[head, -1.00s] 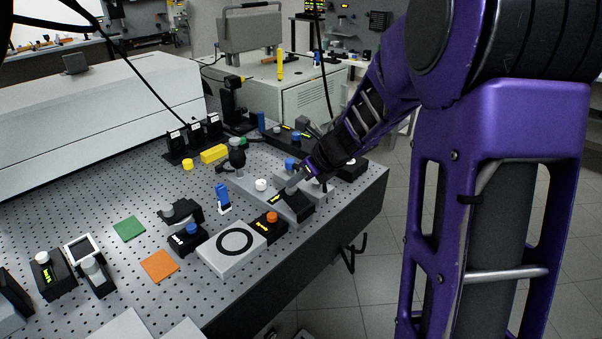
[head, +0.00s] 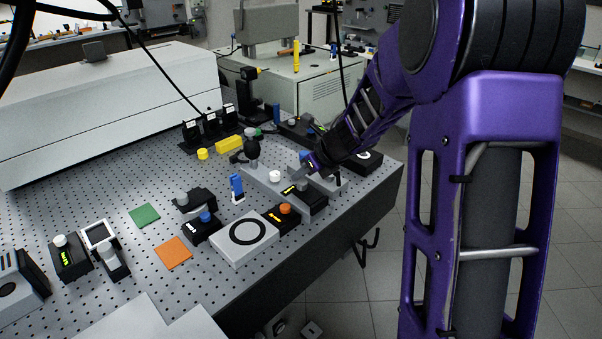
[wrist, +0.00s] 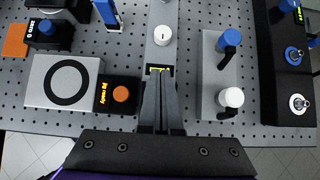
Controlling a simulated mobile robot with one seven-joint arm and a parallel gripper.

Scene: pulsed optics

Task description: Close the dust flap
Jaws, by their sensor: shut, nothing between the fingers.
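I cannot make out with certainty which part is the dust flap. My gripper (wrist: 160,78) is shut and empty, its two fingers together and pointing at the bench. In the wrist view the fingertips lie over the near end of a long grey module with a white knob (wrist: 162,35), beside its small lit display, and hide part of it. Whether they touch it cannot be told. In the head view my gripper (head: 297,168) is above the bench's right part, close to that white knob (head: 275,176).
Left of my gripper are an orange-knobbed black box (wrist: 120,93) and a white box with a black ring (wrist: 65,82). Right of it stands a grey plate with blue and white cylinders (wrist: 230,97). The bench's front edge is close. Open bench (head: 100,205) lies at left.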

